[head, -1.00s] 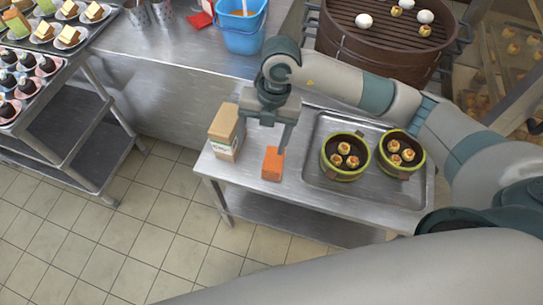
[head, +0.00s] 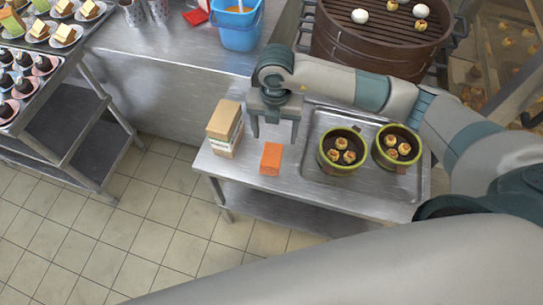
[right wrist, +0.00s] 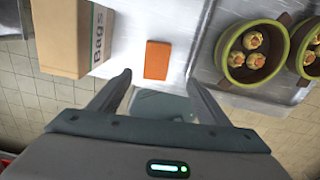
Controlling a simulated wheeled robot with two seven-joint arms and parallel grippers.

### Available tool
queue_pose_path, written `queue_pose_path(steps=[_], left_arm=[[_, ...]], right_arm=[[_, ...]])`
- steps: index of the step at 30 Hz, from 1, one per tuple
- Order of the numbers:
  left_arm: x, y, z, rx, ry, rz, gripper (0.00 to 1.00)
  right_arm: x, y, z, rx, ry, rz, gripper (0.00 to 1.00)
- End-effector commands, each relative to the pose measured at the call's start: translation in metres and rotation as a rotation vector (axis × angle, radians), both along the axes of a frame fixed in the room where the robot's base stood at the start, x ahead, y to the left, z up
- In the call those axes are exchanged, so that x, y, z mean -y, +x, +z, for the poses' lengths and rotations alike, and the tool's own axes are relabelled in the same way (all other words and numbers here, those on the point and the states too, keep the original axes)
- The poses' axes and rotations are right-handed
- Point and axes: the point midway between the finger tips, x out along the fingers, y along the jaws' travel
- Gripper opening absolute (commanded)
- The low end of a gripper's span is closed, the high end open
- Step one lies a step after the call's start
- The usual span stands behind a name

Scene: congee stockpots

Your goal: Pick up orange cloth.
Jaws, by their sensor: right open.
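The orange cloth (head: 271,158) is a small flat-sided orange block, lying on the steel table between the cardboard box and the tray. It also shows in the right wrist view (right wrist: 158,60), just beyond the fingertips and between their lines. My right gripper (head: 275,137) is open and empty, fingers pointing down, above the table and behind the cloth as the head view sees it. Its two fingers (right wrist: 160,80) show spread apart in the right wrist view, and nothing is between them. My left gripper is not in view.
A cardboard box marked "Bags" (head: 225,128) stands left of the cloth. A metal tray (head: 315,120) with two green-rimmed pots (head: 343,150) of buns is on the right. A blue bucket (head: 238,30) and a brown steamer (head: 380,50) stand behind.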

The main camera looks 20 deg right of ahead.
Motion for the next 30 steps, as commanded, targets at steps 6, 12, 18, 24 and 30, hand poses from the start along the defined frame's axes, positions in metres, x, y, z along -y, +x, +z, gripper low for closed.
queue_pose_path(steps=[6, 12, 18, 24, 30], left_arm=[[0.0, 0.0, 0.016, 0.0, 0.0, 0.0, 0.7], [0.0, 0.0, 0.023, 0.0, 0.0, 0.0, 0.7], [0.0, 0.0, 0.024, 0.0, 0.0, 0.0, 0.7], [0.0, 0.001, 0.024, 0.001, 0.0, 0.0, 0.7], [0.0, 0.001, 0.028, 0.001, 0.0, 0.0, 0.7]], right_arm=[[0.0, -0.002, -0.038, -0.005, -0.002, 0.0, 0.7], [-0.001, -0.001, -0.068, -0.003, -0.001, 0.0, 0.7], [-0.001, -0.001, -0.079, -0.001, 0.0, 0.001, 0.7], [-0.001, 0.0, -0.079, -0.001, 0.0, 0.001, 0.7], [-0.002, -0.001, -0.081, -0.001, 0.0, 0.001, 0.7]])
